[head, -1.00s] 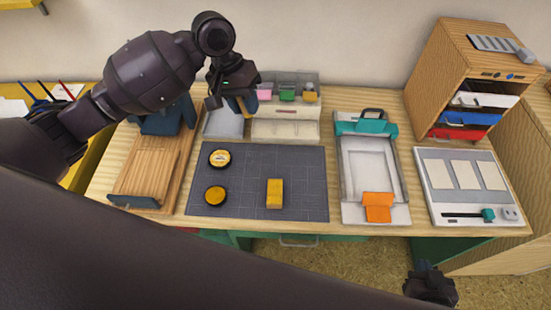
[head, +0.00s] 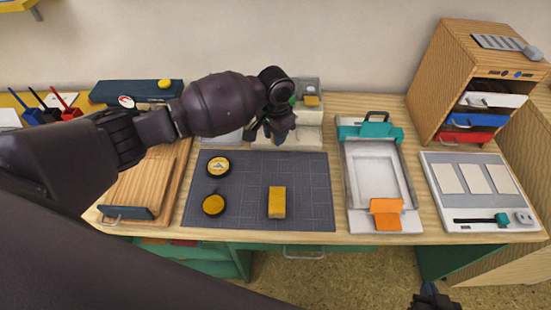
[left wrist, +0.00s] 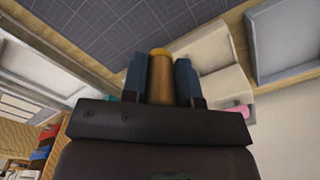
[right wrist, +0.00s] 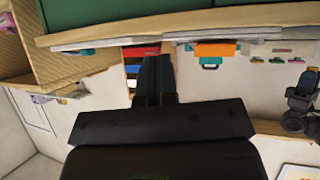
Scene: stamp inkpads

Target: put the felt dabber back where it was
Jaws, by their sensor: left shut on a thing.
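My left gripper (head: 272,133) is shut on the felt dabber (left wrist: 160,72), a tan cylinder with an orange-yellow end, seen between the blue fingers in the left wrist view. In the head view the gripper hangs in front of the white stepped rack (head: 300,136) at the back of the dark grid mat (head: 250,175); the dabber is mostly hidden there. My right gripper (right wrist: 155,80) looks shut and empty, its fingers close together, off the bench's front edge.
On the mat are two round tins (head: 218,166) (head: 213,205) and a yellow block (head: 277,203). A wooden board (head: 145,185) lies left, a white press with teal and orange parts (head: 375,170) right. A dark blue case (head: 125,90) stands at the back left. The mat's right side is clear.

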